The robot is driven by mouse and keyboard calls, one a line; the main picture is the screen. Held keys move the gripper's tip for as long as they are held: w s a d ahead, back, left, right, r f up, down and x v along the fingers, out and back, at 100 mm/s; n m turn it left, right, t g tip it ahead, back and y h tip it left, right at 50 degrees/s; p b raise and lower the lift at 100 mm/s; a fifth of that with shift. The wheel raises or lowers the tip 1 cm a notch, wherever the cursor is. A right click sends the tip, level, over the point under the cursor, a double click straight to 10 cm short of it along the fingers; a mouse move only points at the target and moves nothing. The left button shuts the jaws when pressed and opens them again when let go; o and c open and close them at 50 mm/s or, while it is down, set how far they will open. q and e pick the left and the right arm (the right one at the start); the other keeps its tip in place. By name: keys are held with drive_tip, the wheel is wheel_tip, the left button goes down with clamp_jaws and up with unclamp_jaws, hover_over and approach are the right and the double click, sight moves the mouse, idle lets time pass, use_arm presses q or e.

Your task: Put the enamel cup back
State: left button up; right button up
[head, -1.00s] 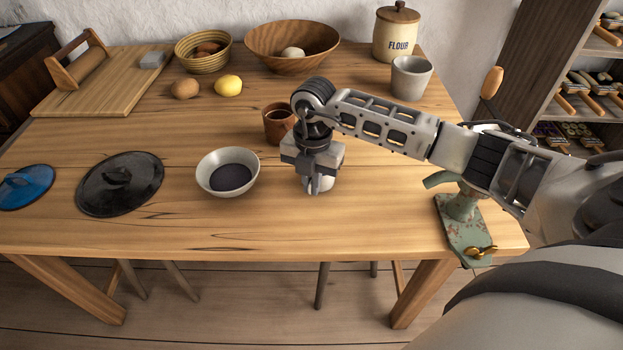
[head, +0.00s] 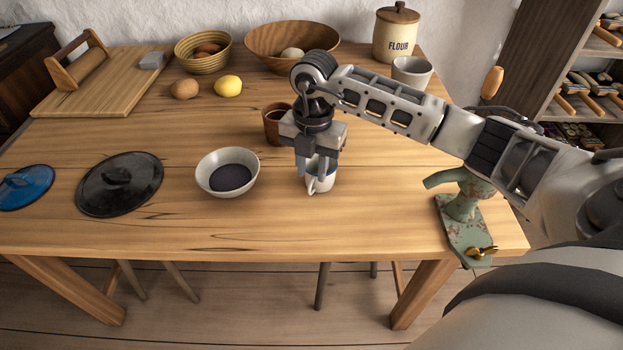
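The enamel cup (head: 324,183) is small and white with a dark rim. It stands upright on the wooden table (head: 200,228), its handle towards the front left. My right gripper (head: 313,174) points down just above the cup, its fingers at rim height. The fingers look spread apart; whether one still touches the rim is hard to tell, and the gripper hides part of the cup's top. My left gripper is not in view.
A brown mug (head: 275,122) stands close behind the gripper. A white bowl (head: 228,172) is to the left, with a black lid (head: 120,184) beyond. A green clamped grinder (head: 463,208) is at the right edge. The front strip of table is clear.

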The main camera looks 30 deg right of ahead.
sight(313, 180)
wheel_tip(313, 180, up, 8)
drive_tip(key=shift+d, duration=0.15)
drive_tip(key=shift+f, duration=0.15)
idle(0.4)
